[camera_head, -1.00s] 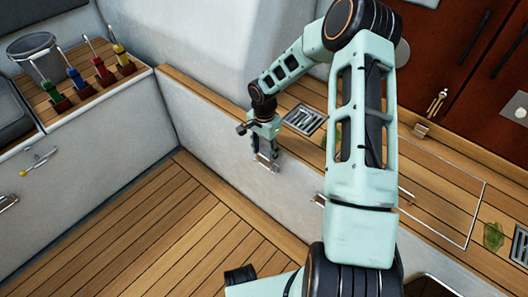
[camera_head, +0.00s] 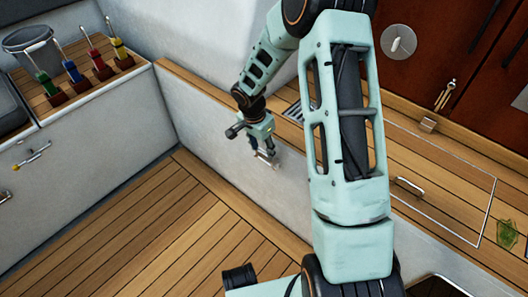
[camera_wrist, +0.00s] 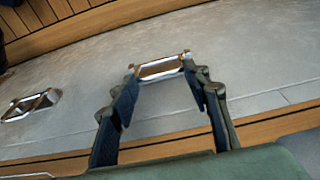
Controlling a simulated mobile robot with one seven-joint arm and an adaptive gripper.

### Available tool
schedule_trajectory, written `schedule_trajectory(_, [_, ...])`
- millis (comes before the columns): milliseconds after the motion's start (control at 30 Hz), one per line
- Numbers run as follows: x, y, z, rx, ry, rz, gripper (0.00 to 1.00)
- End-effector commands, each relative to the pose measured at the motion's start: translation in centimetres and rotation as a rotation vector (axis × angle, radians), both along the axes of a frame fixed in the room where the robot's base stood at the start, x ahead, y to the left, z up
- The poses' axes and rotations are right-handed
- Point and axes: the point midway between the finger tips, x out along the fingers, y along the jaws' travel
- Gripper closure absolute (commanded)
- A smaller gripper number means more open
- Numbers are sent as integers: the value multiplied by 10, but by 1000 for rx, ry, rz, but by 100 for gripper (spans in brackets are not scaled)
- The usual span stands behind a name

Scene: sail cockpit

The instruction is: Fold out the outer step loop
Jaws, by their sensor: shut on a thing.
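A bright metal step loop (camera_wrist: 160,68) lies between my fingertips in the wrist view, against the pale side wall. It also shows small and partly hidden at my fingers in the head view (camera_head: 269,158). My gripper (camera_wrist: 161,76) is shut on this loop, one finger at each end of it. In the head view my gripper (camera_head: 266,152) is tilted, its fingers pointing down and right, just below the wooden ledge. A second metal step loop (camera_wrist: 32,103) sits on the wall to the left in the wrist view, apart from my fingers.
The pale wall (camera_head: 200,125) drops from the wooden ledge (camera_head: 440,165) to the plank floor (camera_head: 160,220), which is clear. A grey bucket (camera_head: 30,45) and several coloured-handled tools stand at the upper left. A hatch handle (camera_head: 410,188) lies on the ledge right of my arm.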

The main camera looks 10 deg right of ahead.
Motion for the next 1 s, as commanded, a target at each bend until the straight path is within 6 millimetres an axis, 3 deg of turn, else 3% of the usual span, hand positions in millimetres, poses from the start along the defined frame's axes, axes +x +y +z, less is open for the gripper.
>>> schedule_trajectory(33, [-1, 6, -8, -13, -14, 10, 81])
schedule_trajectory(1000, [-19, 28, -18, -340, -246, 9, 81])
